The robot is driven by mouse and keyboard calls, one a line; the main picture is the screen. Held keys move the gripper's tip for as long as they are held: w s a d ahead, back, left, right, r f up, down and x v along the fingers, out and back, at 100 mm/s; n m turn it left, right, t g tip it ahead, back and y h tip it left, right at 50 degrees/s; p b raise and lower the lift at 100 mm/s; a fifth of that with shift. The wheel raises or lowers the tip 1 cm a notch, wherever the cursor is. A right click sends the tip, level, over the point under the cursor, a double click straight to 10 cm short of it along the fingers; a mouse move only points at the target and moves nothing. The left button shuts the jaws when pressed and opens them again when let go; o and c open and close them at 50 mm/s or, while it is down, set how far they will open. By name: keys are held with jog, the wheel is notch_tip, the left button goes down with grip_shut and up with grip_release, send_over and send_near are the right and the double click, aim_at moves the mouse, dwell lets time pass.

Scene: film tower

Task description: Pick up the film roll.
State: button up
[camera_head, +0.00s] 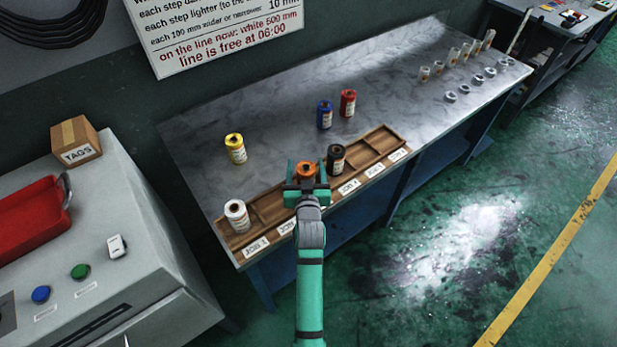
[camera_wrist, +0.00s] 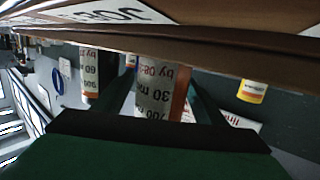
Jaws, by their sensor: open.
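An orange film roll (camera_head: 306,170) stands at the wooden rack's middle, partly hidden by my gripper (camera_head: 307,187). My gripper is open, with its two fingers on either side of this roll. In the wrist view, a white-labelled roll with an orange edge (camera_wrist: 157,93) shows between the fingers. Whether the fingers touch it I cannot tell. A black roll (camera_head: 336,158) stands just right of it, and a white roll (camera_head: 237,215) stands at the rack's left end. Yellow (camera_head: 235,148), blue (camera_head: 324,114) and red (camera_head: 347,103) rolls stand on the table behind.
The rack (camera_head: 397,139) has compartments with labels along its front; those at right look empty. Several small cups and rings stand at the table's (camera_head: 410,65) far right. A grey console (camera_head: 120,220) with a red tray (camera_head: 30,215) and a tags box (camera_head: 76,141) is at left.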

jog(key=shift+c, duration=0.6)
jog(key=c, duration=1.1)
jog(key=shift+r, duration=0.1)
jog(key=shift+c, duration=0.2)
